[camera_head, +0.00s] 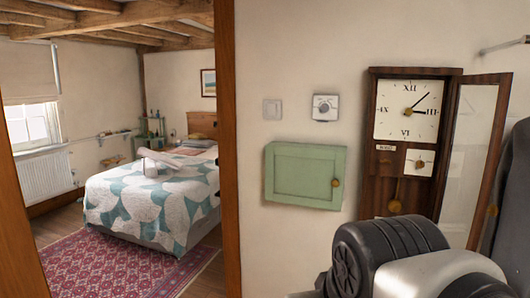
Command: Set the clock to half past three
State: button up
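A dark wooden wall clock (374,150) hangs on the right, its glazed door (472,160) swung open to the right. Its square cream face (390,125) has Roman numerals. One longer hand points to the upper right, between XII and III, and a shorter one points near III. Below the face are a small white dial (427,157) with a brass centre and a brass pendulum bob (395,205). My arm (400,255) shows in black and silver at the lower right and covers the clock's lower part. My gripper's fingers are not in view.
A green wall cabinet (304,175) with a brass knob hangs left of the clock. Above it are a thermostat-like dial (325,107) and a light switch (272,109). A doorway on the left opens onto a bedroom with a bed (150,205) and red rug (115,265).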

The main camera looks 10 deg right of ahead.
aim_at(409, 112)
jog(key=z, duration=1.15)
jog(key=i+j+z, duration=0.1)
jog(key=i, duration=0.35)
jog(key=i+j+z, duration=0.15)
jog(key=i+j, duration=0.15)
jog(key=i, duration=0.1)
